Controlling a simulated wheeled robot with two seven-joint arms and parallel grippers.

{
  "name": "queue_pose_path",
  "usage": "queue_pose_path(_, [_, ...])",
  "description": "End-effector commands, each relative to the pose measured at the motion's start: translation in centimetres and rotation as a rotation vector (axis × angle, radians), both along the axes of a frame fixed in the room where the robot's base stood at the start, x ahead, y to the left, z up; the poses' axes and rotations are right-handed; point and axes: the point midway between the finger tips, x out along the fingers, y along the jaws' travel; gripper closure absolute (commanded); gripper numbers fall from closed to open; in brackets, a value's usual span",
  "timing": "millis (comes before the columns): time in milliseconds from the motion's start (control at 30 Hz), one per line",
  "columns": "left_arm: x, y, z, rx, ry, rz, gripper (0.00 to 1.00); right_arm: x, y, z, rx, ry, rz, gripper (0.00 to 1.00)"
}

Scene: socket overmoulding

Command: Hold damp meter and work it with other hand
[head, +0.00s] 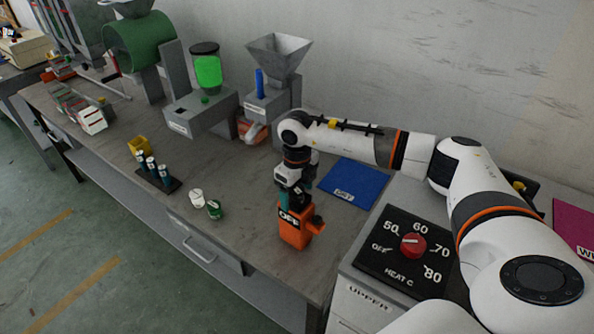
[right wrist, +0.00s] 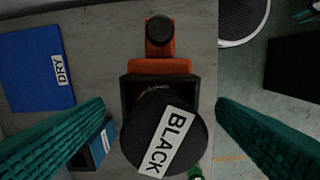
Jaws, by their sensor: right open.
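The orange damp meter (head: 295,237) stands upright near the bench's front edge, with an OFF label on its dark upper part. The right wrist view shows its orange body (right wrist: 160,66) from above, with a black knob (right wrist: 159,30) on a side arm. A round black disc (right wrist: 138,118) labelled BLACK lies over its dark square top. My right gripper (head: 292,197) points down just above the meter. Its teal fingers are open, one on each side of the disc, apart from it. My left gripper is in neither view.
A blue DRY mat (head: 352,184) lies behind the meter. A heater box with a red knob (head: 413,245) stands to the right. Two small pots (head: 214,210) and a rack of dark vials (head: 157,176) are to the left. Hopper machines (head: 279,60) line the back.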

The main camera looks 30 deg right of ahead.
Motion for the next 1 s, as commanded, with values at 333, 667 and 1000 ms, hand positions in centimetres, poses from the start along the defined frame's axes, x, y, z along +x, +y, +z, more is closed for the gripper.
queue_pose_path(333, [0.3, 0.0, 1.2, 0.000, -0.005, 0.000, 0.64, 0.0, 0.0, -3.3, 0.000, 0.000, -0.001, 0.20])
queue_pose_path(667, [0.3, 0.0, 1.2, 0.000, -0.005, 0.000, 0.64, 0.0, 0.0, -3.5, 0.000, 0.000, 0.000, 0.28])
queue_pose_path(1000, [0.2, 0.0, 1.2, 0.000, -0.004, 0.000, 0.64, 0.0, 0.0, -3.4, 0.000, -0.001, 0.000, 0.56])
